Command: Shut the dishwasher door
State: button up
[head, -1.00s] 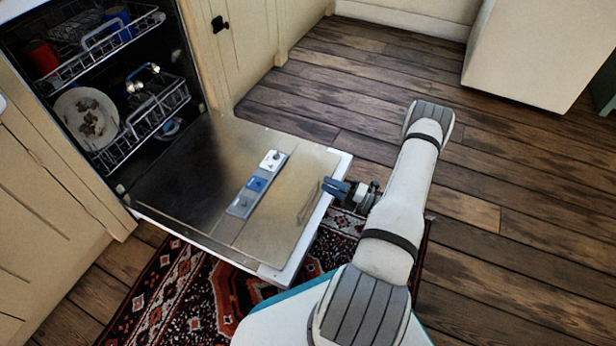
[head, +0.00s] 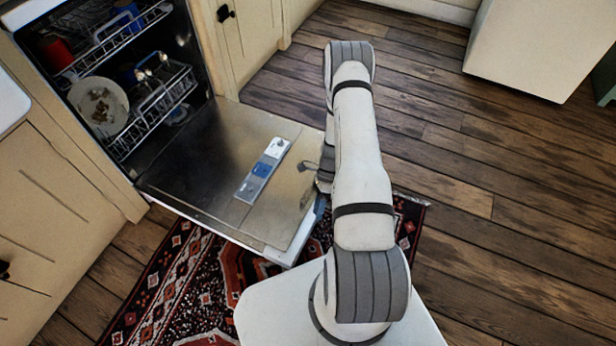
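The dishwasher door (head: 205,165) is folded down open, nearly flat, above the rug. A detergent dispenser panel (head: 263,171) is on its inner face. The dishwasher (head: 150,150) stands open at the upper left, with its racks inside. My arm reaches over the right end of the door. My gripper (head: 318,178) is at the door's outer right edge and mostly hidden behind my arm. I cannot tell whether it touches the door or how its fingers stand.
The upper rack holds a red cup (head: 55,51) and a blue item. The lower rack (head: 160,105) holds a plate (head: 99,106). A patterned rug (head: 190,290) lies under the door. Wooden floor (head: 480,190) is clear to the right, up to a pale cabinet (head: 530,45).

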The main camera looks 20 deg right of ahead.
jog(key=w+d+r+n+t+h+p, duration=0.2)
jog(key=w+n+h, duration=0.3)
jog(key=w+n, duration=0.1)
jog(key=n+t+h+p, duration=0.1)
jog(key=n+t+h, duration=0.15)
jog(key=n, duration=0.35)
send_near(309, 187)
jog(key=b+x, duration=0.2)
jog(key=x, duration=0.5)
jog(key=shift+s+f, duration=0.1)
jog(key=shift+f, duration=0.3)
grip_shut()
